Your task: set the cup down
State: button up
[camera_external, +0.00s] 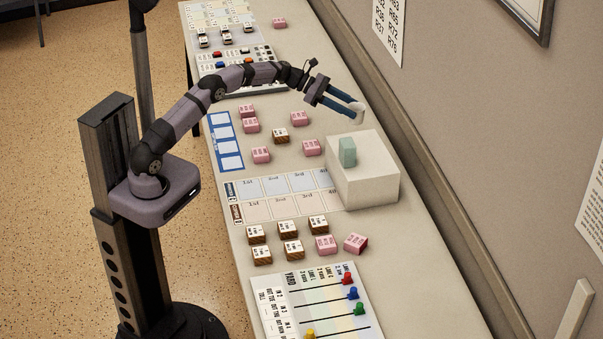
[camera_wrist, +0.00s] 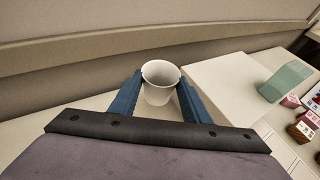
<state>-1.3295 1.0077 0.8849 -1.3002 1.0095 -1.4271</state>
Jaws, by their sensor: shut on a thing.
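A small white cup (camera_wrist: 160,82) is held between the two blue fingers of my gripper (camera_wrist: 158,96) in the wrist view. It is upright with its open rim showing, and its inside looks empty. In the external view the cup (camera_external: 357,111) is at the fingertips of my gripper (camera_external: 352,107), above the long table (camera_external: 330,90) near the wall side. It is just beyond the white block in that view. I cannot tell how far its base is above the table.
A large white block (camera_external: 368,183) stands on the table with a pale green block (camera_external: 347,152) on top, also seen in the wrist view (camera_wrist: 285,82). Pink blocks (camera_external: 299,118), brown blocks and printed boards lie around. The wall (camera_external: 440,110) runs along the far side.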

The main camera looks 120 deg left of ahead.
notch_tip(320, 180, up, 11)
jog(key=w+d+p, duration=0.1)
jog(key=d+p, duration=0.1)
jog(key=p, duration=0.5)
jog(key=s+d+f+m+h+p, duration=0.1)
jog(key=d+f+m+h+p, duration=0.1)
jog(key=d, duration=0.8)
jog(key=s+d+f+m+h+p, duration=0.2)
jog(key=d+f, duration=0.3)
jog(key=d, duration=0.6)
jog(key=s+d+f+m+h+p, duration=0.1)
jog(key=s+d+f+m+h, duration=0.1)
jog(key=d, duration=0.8)
jog(key=shift+d+f+m+g+h+p, duration=0.35)
jog(key=shift+f+m+h, duration=0.35)
jog(key=shift+f+h, duration=0.4)
jog(key=shift+s+r, duration=0.1)
jog(key=shift+f+p, duration=1.05)
jog(key=shift+f, duration=3.9)
